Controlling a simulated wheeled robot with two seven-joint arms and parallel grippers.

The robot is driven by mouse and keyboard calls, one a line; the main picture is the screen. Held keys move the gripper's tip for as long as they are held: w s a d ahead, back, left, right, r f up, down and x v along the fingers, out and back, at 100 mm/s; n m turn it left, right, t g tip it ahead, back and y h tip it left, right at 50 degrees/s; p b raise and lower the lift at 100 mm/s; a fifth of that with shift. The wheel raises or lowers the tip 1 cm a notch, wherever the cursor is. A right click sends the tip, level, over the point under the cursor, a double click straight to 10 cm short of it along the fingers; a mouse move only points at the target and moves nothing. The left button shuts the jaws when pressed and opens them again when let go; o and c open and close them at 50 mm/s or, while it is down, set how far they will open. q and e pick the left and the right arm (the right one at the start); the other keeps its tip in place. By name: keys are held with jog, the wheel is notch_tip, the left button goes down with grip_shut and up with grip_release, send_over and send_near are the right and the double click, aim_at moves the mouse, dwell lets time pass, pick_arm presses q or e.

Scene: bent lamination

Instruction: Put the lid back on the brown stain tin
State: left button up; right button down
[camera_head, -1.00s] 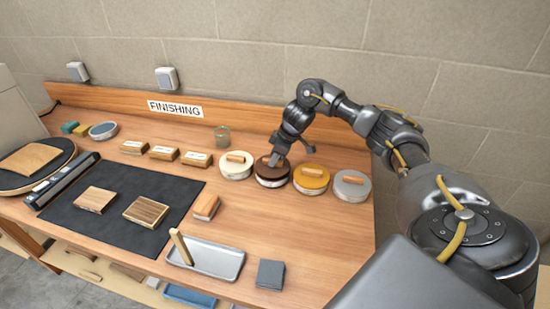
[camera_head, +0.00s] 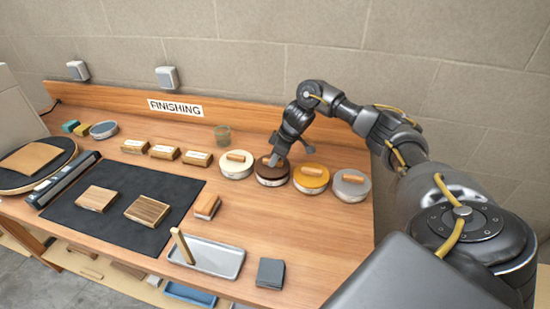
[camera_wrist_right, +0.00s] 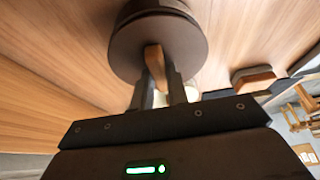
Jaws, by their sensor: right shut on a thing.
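The brown stain tin (camera_head: 272,182) stands in the row of round tins at the back right of the bench. Its dark brown lid (camera_head: 264,173) is over the tin's top, roughly level with it. The lid also shows in the right wrist view (camera_wrist_right: 185,42), with its wooden handle (camera_wrist_right: 154,62) upright between my fingers. My right gripper (camera_head: 275,160) is shut on that handle from above. In the wrist view the tin's dark body shows only partly beyond the lid, so I cannot tell whether the lid is fully seated. My left gripper is out of view.
A cream-lidded tin (camera_head: 236,171) stands close on the left, and a yellow-lidded tin (camera_head: 312,184) close on the right. A grey-lidded tin (camera_head: 346,190) is farther right. A grey tray (camera_head: 222,262) lies in front; bare bench lies between.

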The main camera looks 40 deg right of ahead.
jog(key=shift+p, duration=0.45)
dwell(0.3)
dwell(0.3)
jog(key=c, duration=0.8)
grip_release()
jog(key=shift+r, duration=0.1)
notch_tip(320, 180, up, 7)
jog(key=p, duration=0.8)
